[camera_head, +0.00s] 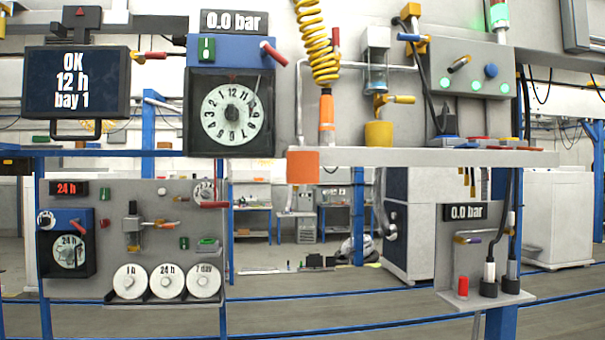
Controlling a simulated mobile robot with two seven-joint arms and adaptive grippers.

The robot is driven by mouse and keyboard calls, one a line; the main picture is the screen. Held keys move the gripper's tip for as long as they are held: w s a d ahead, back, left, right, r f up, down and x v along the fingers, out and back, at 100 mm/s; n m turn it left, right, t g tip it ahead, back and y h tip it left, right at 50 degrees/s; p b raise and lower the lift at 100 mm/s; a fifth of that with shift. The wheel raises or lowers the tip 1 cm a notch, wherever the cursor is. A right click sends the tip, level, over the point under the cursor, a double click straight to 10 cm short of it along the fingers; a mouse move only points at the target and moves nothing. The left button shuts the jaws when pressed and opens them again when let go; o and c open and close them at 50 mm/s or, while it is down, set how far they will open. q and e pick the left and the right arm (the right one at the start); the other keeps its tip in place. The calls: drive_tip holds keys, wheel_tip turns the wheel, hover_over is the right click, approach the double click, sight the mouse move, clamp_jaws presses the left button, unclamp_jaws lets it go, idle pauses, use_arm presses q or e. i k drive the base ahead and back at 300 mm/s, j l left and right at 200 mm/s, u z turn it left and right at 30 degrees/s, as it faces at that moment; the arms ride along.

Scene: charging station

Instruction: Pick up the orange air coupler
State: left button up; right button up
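The orange air coupler (326,112) hangs upright at the lower end of a yellow coiled hose (318,45), in the upper middle of the head view. Its lower end is just above or at the grey shelf (430,157); I cannot tell whether it touches. A small red-topped part stands just behind it. Neither of my grippers shows in the head view.
An orange block (303,167) sits at the shelf's left end. A dial timer (231,113) is to the left. A lower panel (135,240) carries white discs.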

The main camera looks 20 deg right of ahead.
sight(326, 127)
drive_tip(key=i+j+z, duration=0.1)
drive_tip(key=z, duration=0.75)
drive_tip(key=i+j+z, duration=0.1)
drive_tip(key=j+z, duration=0.15)
drive_tip(key=i+j+z, duration=0.1)
drive_tip(key=j+z, duration=0.15)
drive_tip(key=j, duration=0.15)
drive_tip(key=j+z, duration=0.25)
drive_tip(key=i+j+z, duration=0.15)
drive_tip(key=j, duration=0.45)
drive_tip(key=j+z, duration=0.1)
drive_tip(key=j, duration=0.5)
